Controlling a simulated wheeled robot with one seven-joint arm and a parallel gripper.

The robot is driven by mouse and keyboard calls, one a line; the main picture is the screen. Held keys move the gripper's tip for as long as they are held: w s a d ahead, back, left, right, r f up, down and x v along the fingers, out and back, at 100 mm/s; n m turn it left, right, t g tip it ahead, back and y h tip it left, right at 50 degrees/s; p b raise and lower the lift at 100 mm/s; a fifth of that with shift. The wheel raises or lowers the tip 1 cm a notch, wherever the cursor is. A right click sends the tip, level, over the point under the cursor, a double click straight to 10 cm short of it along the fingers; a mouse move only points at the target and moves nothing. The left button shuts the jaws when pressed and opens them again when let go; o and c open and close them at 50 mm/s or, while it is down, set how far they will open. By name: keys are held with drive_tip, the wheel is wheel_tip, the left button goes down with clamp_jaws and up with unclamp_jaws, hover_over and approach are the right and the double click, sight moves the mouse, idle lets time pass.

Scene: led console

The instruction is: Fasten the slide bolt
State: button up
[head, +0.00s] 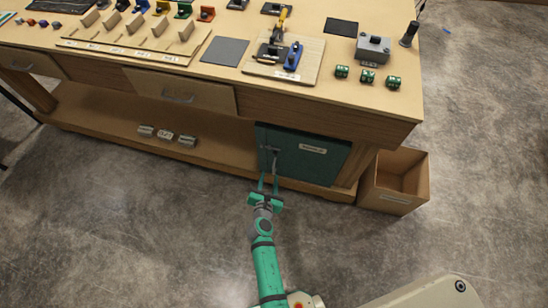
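A dark green cabinet door (318,160) with a white label sits under the right end of the workbench and looks closed. A small grey fitting that looks like the slide bolt (271,149) is near the door's left edge. It is too small to tell whether the bolt is drawn or thrown. My gripper (269,177) is in front of the lower left part of the door, just below the fitting. Its two green fingers point at the door with a gap between them, and nothing shows in the gap. I cannot tell whether a fingertip touches the bolt.
An open cardboard box (395,181) stands on the floor right of the cabinet. The workbench (130,62) holds several tools and parts, with drawers below. Small labelled blocks (166,135) lie on the lower shelf. The concrete floor (120,230) is clear left of my arm.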

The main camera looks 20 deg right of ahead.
sight(275, 154)
drive_tip(key=shift+n+h, duration=0.3)
drive_tip(key=shift+n, duration=0.3)
drive_tip(key=x, duration=0.8)
drive_tip(key=r+x, duration=0.1)
drive_tip(key=x, duration=0.4)
drive_tip(key=shift+w+d, duration=0.1)
drive_tip(key=shift+d, duration=0.1)
clamp_jaws()
